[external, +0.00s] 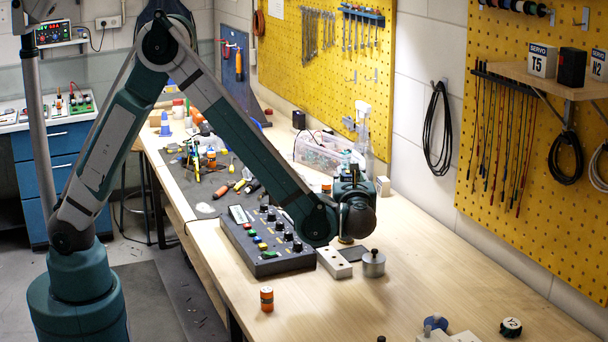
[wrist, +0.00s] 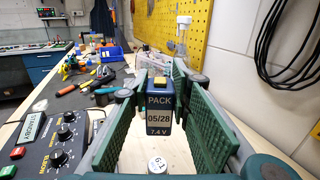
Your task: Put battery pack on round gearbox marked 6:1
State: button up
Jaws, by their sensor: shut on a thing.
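The battery pack (wrist: 158,115), dark blue with a tan label reading PACK 05/28 7.4V and a yellow top piece, stands upright between the green finger pads of my gripper (wrist: 159,98) in the wrist view. My gripper is shut on it. A pale round top marked 6:1 (wrist: 157,165) shows at the bottom edge of the wrist view, nearer the camera than the pack; its body is cut off. In the external view my gripper (external: 350,205) is over the bench, largely hidden by my wrist. A grey metal cylinder with a small top knob (external: 373,263) stands just below and right.
A control panel (external: 268,241) with knobs and buttons lies left of my gripper. A pale block (external: 334,262) sits beside the metal cylinder. An orange can (external: 267,299) and a round Y2 item (external: 511,327) stand nearer the front. The right bench is mostly clear.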

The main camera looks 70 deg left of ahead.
jog(key=shift+f+b, duration=0.65)
jog(key=shift+f, duration=2.45)
jog(key=shift+f+b, duration=0.4)
jog(key=shift+f, duration=1.5)
jog(key=shift+f, duration=0.2)
jog(key=o, duration=0.9)
jog(key=shift+r, duration=0.1)
jog(key=shift+r, duration=0.1)
jog(key=shift+p+v, duration=0.95)
jog(key=shift+v, duration=5.05)
